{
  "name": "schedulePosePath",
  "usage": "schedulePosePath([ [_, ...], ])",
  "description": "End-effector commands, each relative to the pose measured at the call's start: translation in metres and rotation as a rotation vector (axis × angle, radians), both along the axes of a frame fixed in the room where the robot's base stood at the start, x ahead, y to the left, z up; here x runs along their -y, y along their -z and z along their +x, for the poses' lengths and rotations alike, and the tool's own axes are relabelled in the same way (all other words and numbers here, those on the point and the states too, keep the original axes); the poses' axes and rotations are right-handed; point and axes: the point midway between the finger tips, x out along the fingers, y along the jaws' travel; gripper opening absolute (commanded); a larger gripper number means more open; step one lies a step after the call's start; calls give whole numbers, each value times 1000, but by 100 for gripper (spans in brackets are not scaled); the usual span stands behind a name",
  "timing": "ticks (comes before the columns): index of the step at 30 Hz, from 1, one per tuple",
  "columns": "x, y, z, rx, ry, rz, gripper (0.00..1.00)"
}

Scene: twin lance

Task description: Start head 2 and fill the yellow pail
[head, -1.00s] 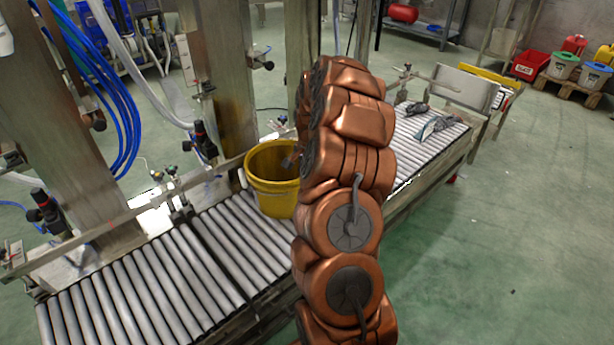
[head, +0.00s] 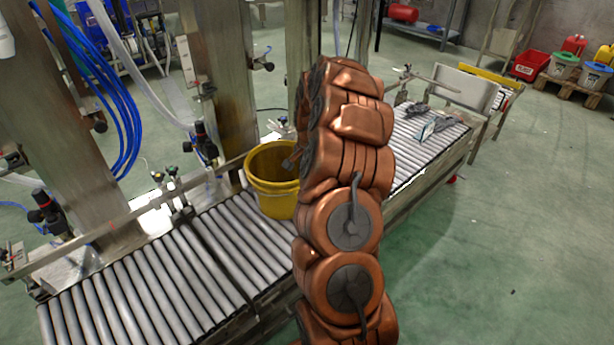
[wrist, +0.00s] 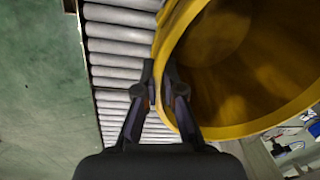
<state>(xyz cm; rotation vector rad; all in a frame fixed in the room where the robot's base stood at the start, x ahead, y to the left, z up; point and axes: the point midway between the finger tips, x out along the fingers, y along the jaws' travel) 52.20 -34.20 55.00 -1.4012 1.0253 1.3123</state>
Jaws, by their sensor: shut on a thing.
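The yellow pail (head: 272,196) stands upright on the roller conveyor, with its open mouth facing up. In the wrist view the pail (wrist: 262,118) fills the upper right and its inside looks empty. My gripper (wrist: 160,78) is shut on the pail's near rim, one finger outside the wall and one inside. In the head view my copper arm hides most of the gripper; only a small part shows at the pail's right edge. Metal columns with hoses and valves stand behind the conveyor; I cannot tell which one is head 2.
The roller conveyor (head: 130,297) runs from lower left to upper right, with a guide rail (head: 110,228) along its back. Grey tools (head: 432,128) lie on its far end. The green floor at right is clear.

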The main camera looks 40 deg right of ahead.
Motion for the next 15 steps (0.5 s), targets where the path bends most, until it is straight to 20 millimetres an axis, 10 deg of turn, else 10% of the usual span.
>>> schedulePosePath([
  [15,2,-3,5,18,8,-1,37],
])
